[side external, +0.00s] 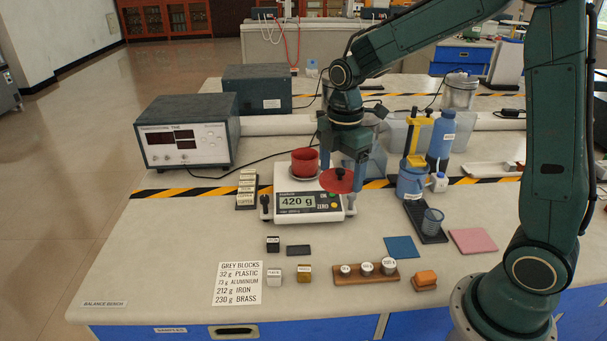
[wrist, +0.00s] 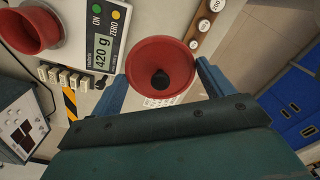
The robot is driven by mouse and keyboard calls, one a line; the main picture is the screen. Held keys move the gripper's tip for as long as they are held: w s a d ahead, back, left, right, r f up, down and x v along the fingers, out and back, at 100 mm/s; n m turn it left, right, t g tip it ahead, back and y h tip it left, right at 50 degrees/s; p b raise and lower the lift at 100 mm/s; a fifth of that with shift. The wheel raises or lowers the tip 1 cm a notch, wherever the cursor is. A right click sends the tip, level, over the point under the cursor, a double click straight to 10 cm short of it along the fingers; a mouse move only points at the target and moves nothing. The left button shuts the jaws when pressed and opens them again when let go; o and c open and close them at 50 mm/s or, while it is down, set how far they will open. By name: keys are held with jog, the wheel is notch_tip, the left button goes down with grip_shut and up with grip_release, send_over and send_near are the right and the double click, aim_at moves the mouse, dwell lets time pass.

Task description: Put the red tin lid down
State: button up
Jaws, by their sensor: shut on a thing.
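The red tin lid (side external: 333,184) is a round red disc with a dark knob. My gripper (side external: 340,177) is shut on it, with one blue finger at each side, and holds it beside the red tin, over the right part of the balance. The wrist view shows the lid (wrist: 147,57) between the fingertips of my gripper (wrist: 160,79). The red tin (side external: 304,162) stands open on the pan of the white balance (side external: 284,216), whose display reads 420 g. The tin also shows at the top left of the wrist view (wrist: 30,28). The gap below the lid is hard to judge.
A blue mug (side external: 411,184) and blue bottle (side external: 441,135) stand to the right. Several labelled blocks (side external: 246,188) lie left of the balance. A wooden weight rack (side external: 366,275), small blocks and a card (side external: 239,284) lie in front. Blue (side external: 402,247) and pink (side external: 473,241) pads lie front right.

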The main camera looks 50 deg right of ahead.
jog(key=shift+f, duration=0.1)
send_over(334, 248)
notch_tip(334, 248, down, 16)
jog(key=shift+d+f, duration=0.1)
dwell(0.6)
jog(key=shift+f, duration=1.8)
jog(key=shift+f, duration=0.1)
jog(key=o, duration=0.9)
